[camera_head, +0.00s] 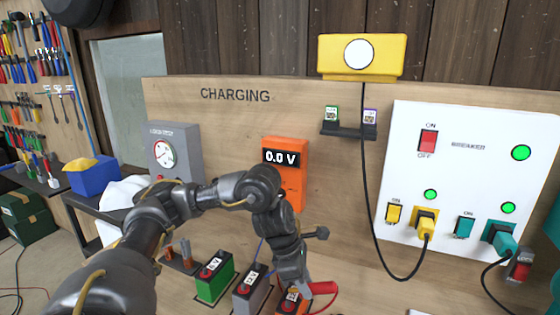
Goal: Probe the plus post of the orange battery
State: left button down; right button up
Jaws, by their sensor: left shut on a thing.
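The orange battery (287,307) is at the bottom edge, at the right end of a row of batteries. My left gripper (303,286) is right over it and hides most of its top, posts included. The gripper is shut on a red probe (323,288), whose handle sticks out to the right. I cannot tell whether the probe's tip touches a post. The orange meter (285,187) on the board reads 0.0 V. My right gripper is not in view.
A green battery (213,284) and a grey battery (246,302) stand left of the orange one. A load tester (187,140) hangs left of the meter. The white switch panel (470,180), yellow lamp box (333,70) and black cable (364,190) are to the right.

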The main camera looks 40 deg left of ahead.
pick_arm(q)
notch_tip(320, 180, up, 7)
jog(key=p, duration=0.6)
jog(key=shift+p, duration=0.3)
jog(key=shift+a, duration=0.1)
dwell(0.6)
